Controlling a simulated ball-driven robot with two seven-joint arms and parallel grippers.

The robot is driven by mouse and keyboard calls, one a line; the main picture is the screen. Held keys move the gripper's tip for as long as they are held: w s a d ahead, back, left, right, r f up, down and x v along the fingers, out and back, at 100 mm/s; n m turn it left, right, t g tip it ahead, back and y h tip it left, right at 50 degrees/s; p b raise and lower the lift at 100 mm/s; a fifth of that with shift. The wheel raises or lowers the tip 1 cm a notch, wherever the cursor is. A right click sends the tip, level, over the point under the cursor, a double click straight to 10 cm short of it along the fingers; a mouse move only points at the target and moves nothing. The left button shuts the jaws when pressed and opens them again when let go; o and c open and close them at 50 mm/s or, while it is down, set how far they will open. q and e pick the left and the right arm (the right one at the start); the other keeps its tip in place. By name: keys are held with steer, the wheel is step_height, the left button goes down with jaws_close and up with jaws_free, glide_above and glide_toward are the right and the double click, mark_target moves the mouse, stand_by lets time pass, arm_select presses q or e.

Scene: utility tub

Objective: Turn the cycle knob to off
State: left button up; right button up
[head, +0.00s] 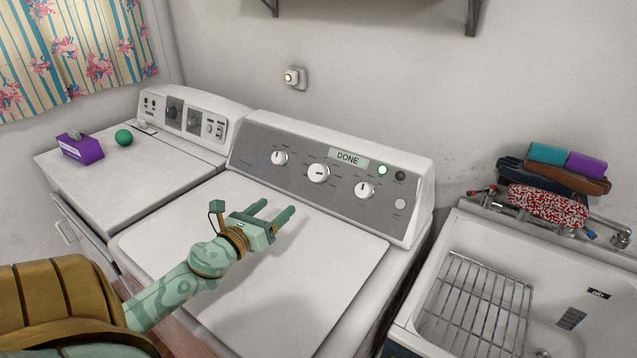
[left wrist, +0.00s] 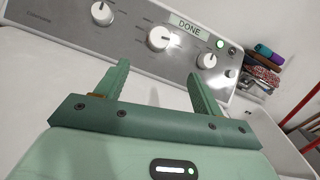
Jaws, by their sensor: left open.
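The washer's grey control panel (head: 300,190) has three white knobs in a row and a small screen (head: 348,159) reading DONE. The larger middle knob (head: 318,173) has a dark mark that lies roughly sideways. The left knob (head: 279,157) and right knob (head: 364,189) are smaller. A green light (head: 382,170) glows at the right. My left gripper (head: 275,210) is open and empty above the washer lid, in front of the panel and apart from it. In the left wrist view the middle knob (left wrist: 160,38) appears beyond and between the fingers (left wrist: 158,85). My right gripper is not in view.
A second machine (head: 130,170) stands at the left with a purple box (head: 82,148) and a green ball (head: 124,137) on it. A utility tub (head: 440,250) with a wire rack (head: 475,300) is at the right. The washer lid (head: 330,260) is clear.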

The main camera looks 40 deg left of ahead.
mark_target(315, 175)
arm_select(q)
steer(key=w, duration=0.5)
steer(key=w+a, duration=0.1)
steer(key=w, duration=0.4)
steer(key=w+a+b, duration=0.1)
steer(key=w, duration=0.5)
steer(key=shift+w+a+f, duration=0.1)
steer(key=shift+a+f, duration=0.05)
steer(key=shift+a, duration=0.1)
steer(key=c, duration=1)
